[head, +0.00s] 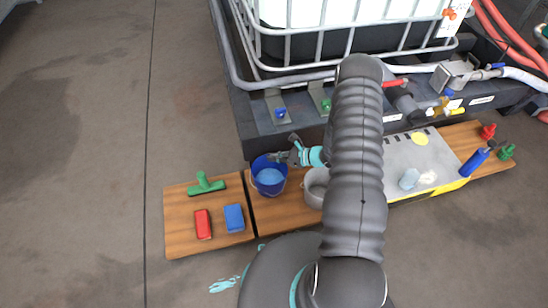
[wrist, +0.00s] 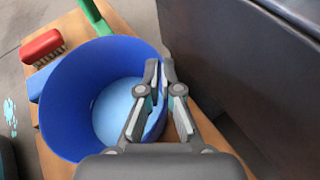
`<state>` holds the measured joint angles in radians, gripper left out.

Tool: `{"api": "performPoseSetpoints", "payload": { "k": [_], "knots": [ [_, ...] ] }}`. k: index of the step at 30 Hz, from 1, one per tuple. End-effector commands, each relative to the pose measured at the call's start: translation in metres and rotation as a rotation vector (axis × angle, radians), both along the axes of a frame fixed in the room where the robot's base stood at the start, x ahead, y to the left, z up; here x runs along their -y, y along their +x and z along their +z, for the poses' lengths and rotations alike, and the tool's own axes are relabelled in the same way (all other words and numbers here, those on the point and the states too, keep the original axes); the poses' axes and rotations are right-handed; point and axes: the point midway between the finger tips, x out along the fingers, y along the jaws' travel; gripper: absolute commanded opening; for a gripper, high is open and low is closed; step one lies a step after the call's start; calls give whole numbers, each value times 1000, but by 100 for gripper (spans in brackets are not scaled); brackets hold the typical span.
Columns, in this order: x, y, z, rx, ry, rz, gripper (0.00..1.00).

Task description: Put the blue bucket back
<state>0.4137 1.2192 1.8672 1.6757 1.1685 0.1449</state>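The blue bucket (head: 267,187) is upright at the left end of the middle wooden board, with light blue liquid or a light blue bottom inside. It fills the left half of the wrist view (wrist: 70,120). My gripper (head: 292,157) is at the bucket's right rim. In the wrist view my gripper (wrist: 160,68) has one finger inside the bucket and one outside, closed together on the wall. I cannot tell whether the bucket's base touches the board.
The left wooden board (head: 185,233) holds a green scraper (head: 205,184), a red brush (head: 203,224) and a blue block (head: 234,218). A grey ring-shaped container (head: 315,188) stands right of the bucket. The dark platform (head: 250,95) rises behind.

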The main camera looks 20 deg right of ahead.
Motion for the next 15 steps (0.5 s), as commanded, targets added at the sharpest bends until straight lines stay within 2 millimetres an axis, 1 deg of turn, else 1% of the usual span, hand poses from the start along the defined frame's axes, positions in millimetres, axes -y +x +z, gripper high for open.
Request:
{"api": "performPoseSetpoints", "payload": {
  "k": [4, 7, 8, 9, 11, 12, 15],
  "knots": [
    [0, 0, 1, 1, 1, 0, 0],
    [0, 0, -2, 0, 0, 0, 0],
    [0, 0, -2, 0, 0, 0, 5],
    [0, 0, -1, 0, 0, 0, 15],
    [0, 0, -1, 0, 0, 0, 30],
    [0, 0, -1, 0, 0, 0, 31],
    [0, 0, -1, 0, 0, 0, 31]
  ]
}}
